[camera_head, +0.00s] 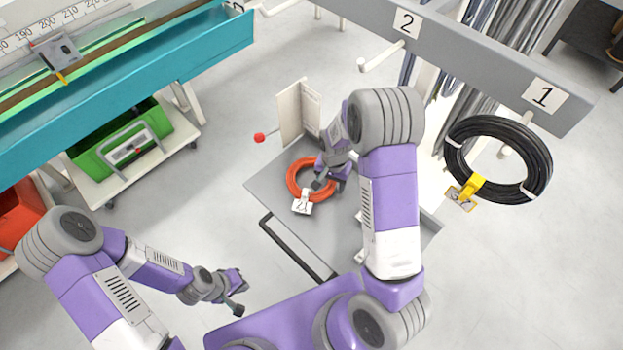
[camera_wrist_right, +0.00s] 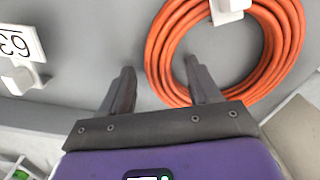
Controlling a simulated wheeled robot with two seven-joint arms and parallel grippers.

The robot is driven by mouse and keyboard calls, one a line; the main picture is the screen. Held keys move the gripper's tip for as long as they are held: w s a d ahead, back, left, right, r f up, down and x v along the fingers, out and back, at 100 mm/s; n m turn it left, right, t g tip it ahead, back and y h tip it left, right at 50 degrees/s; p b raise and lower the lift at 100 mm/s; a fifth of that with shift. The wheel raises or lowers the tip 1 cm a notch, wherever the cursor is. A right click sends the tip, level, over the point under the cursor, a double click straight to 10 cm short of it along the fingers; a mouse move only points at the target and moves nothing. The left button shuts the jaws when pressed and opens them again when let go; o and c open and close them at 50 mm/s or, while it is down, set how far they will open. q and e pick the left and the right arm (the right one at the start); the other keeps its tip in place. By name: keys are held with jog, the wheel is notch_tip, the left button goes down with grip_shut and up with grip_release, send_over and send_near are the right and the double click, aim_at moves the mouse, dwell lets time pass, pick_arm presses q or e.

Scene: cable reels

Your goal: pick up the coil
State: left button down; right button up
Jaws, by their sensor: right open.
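The orange coil (camera_head: 294,183) lies on a grey tray top (camera_head: 268,184) in the head view, with a white tag (camera_head: 302,206) at its near side. It fills the upper right of the right wrist view (camera_wrist_right: 158,50). My right gripper (camera_head: 325,180) is at the coil's right side, open. In the wrist view its jaws (camera_wrist_right: 158,75) are apart, one finger over the ring's inside and the other outside, with the band between them in the picture; I cannot tell the height. My left gripper (camera_head: 240,295) is open and empty, far from the coil.
A black coil (camera_head: 545,165) with a yellow tag hangs from the peg marked 1 on a grey rail (camera_head: 460,50). The peg marked 2 (camera_head: 375,63) is bare. A white panel (camera_head: 291,112) stands behind the coil. A teal bench (camera_head: 130,85) and a green crate (camera_head: 105,150) are at left.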

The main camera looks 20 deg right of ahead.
jog(key=shift+r, duration=0.1)
grip_shut()
jog(key=shift+w, duration=0.1)
dwell(0.3)
jog(key=shift+r+p, duration=0.45)
jog(key=shift+r, duration=1.45)
jog(key=s+a, duration=0.2)
jog(key=a, duration=0.3)
jog(key=s+a, duration=0.2)
jog(key=a, duration=0.4)
jog(key=s+a+p, duration=0.1)
jog(key=s+a, duration=0.2)
jog(key=a, duration=0.2)
jog(key=shift+a+f, duration=0.15)
jog(key=shift+a, duration=0.2)
